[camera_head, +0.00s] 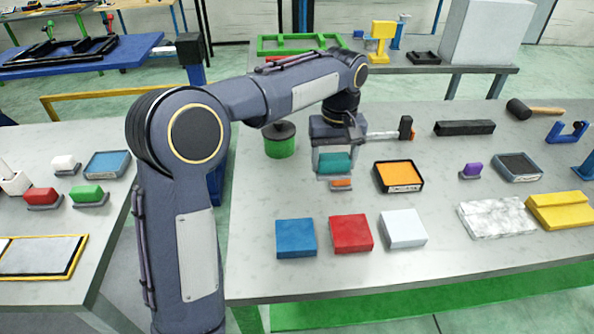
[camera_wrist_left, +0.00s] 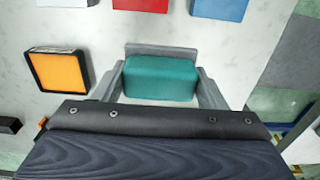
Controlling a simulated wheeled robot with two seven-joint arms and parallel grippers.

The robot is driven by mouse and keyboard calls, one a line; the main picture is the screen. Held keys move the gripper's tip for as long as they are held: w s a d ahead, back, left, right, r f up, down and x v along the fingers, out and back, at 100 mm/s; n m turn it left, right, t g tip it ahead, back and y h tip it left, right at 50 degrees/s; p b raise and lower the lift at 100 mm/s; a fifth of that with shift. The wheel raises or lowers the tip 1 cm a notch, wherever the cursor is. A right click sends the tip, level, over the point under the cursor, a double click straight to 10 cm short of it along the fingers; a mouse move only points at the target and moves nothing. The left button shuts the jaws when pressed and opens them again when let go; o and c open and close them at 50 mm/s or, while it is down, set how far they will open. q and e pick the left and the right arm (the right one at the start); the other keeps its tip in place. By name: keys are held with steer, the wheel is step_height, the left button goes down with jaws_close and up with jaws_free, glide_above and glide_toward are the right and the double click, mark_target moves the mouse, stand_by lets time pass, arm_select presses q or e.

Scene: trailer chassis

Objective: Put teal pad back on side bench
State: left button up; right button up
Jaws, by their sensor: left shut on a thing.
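The teal pad (camera_head: 335,162) is a small rounded block. My left gripper (camera_head: 334,168) is shut on it, over the table on the right in the head view. In the left wrist view the teal pad (camera_wrist_left: 162,78) sits between the two grey fingers of my left gripper (camera_wrist_left: 162,84), one on each side. A grey edge shows along the pad's far side. I cannot tell whether the pad touches the tabletop. A small orange piece (camera_head: 341,183) shows just below it. My right gripper is not in view.
An orange pad in a black tray (camera_head: 399,176) lies right of the gripper, and a green can (camera_head: 280,140) stands left. Blue (camera_head: 296,238), red (camera_head: 351,233) and white (camera_head: 403,228) blocks lie in front. Another bench (camera_head: 60,290) at left holds red (camera_head: 42,196) and green (camera_head: 88,193) pads.

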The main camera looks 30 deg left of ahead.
arm_select(q)
steer(key=shift+w+a+r, duration=0.1)
steer(key=shift+w+a, duration=0.1)
steer(key=shift+w, duration=0.05)
steer(key=a+f, duration=0.2)
steer(key=a, duration=0.2)
steer(key=a+f+p, duration=0.1)
steer(key=a+f, duration=0.2)
steer(key=a, duration=0.1)
steer(key=a+f, duration=0.3)
steer(key=a, duration=0.1)
steer(key=shift+w+a, duration=0.15)
steer(key=shift+w, duration=0.1)
steer(key=shift+a+f, duration=0.35)
steer(key=shift+f, duration=0.2)
steer(key=f, duration=0.3)
steer(key=shift+a+f+p, duration=0.15)
steer(key=shift+a+p, duration=0.15)
steer(key=shift+f, duration=0.2)
steer(key=shift+f, duration=0.2)
steer(key=o, duration=1)
